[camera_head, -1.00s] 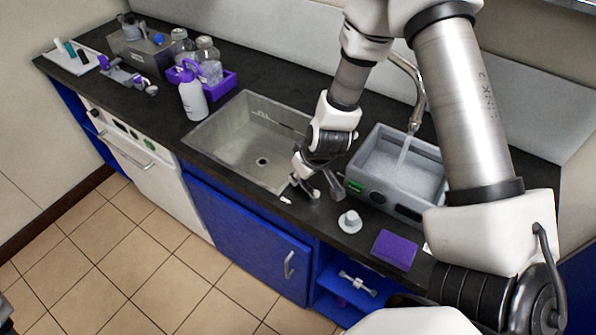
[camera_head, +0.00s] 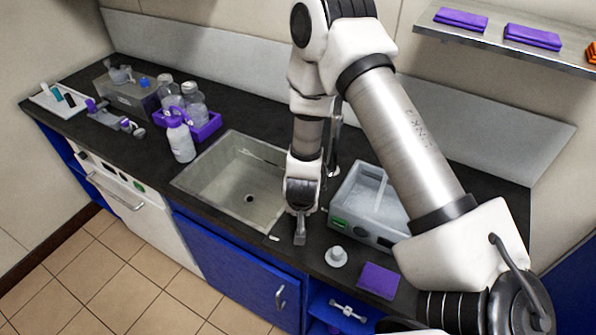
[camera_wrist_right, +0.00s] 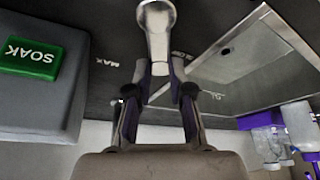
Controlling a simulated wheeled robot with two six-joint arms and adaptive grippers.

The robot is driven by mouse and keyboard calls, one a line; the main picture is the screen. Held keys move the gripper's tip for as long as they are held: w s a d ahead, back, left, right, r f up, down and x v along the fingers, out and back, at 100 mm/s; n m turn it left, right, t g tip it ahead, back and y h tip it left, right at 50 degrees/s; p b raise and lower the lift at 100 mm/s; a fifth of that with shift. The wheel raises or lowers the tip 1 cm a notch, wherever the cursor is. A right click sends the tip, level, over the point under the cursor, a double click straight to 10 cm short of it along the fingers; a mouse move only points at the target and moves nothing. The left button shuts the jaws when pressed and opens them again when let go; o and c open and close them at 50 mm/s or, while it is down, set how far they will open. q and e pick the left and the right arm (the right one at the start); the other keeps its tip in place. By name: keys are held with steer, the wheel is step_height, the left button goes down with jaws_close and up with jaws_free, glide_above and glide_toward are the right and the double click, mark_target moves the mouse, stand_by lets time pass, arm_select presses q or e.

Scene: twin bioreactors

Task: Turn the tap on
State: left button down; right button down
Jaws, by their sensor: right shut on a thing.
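My right gripper (camera_head: 300,212) points down at the counter strip between the sink and the grey bath. In the right wrist view its fingers (camera_wrist_right: 161,82) are closed together on a pale metal tap lever (camera_wrist_right: 157,22); the lever also shows in the head view (camera_head: 300,232). "MAX" lettering lies on the counter beside it. The tap's pipe (camera_head: 336,128) is mostly hidden behind my arm, and its outlet is hidden. A pale water stream (camera_head: 382,188) falls into the grey bath (camera_head: 345,229), which carries a green "SOAK" label (camera_wrist_right: 30,58). My left gripper is out of view.
The sink (camera_head: 215,180) is empty, left of the gripper. A small white knob-like object (camera_head: 336,257) and a purple pad (camera_head: 379,281) lie at the counter's front, right of the gripper. Bottles in a purple rack (camera_head: 205,130) stand beyond the sink. A shelf (camera_head: 480,36) hangs at upper right.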

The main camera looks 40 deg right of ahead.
steer(key=shift+s+f, duration=0.15)
stand_by(0.3)
steer(key=c, duration=1.3)
jaws_free()
steer(key=shift+o, duration=1.3)
steer(key=shift+d, duration=0.1)
steer(key=shift+w+d+f, duration=0.1)
steer(key=shift+w, duration=0.15)
steer(key=v, duration=1.2)
steer(key=shift+w, duration=0.1)
steer(key=shift+c, duration=0.4)
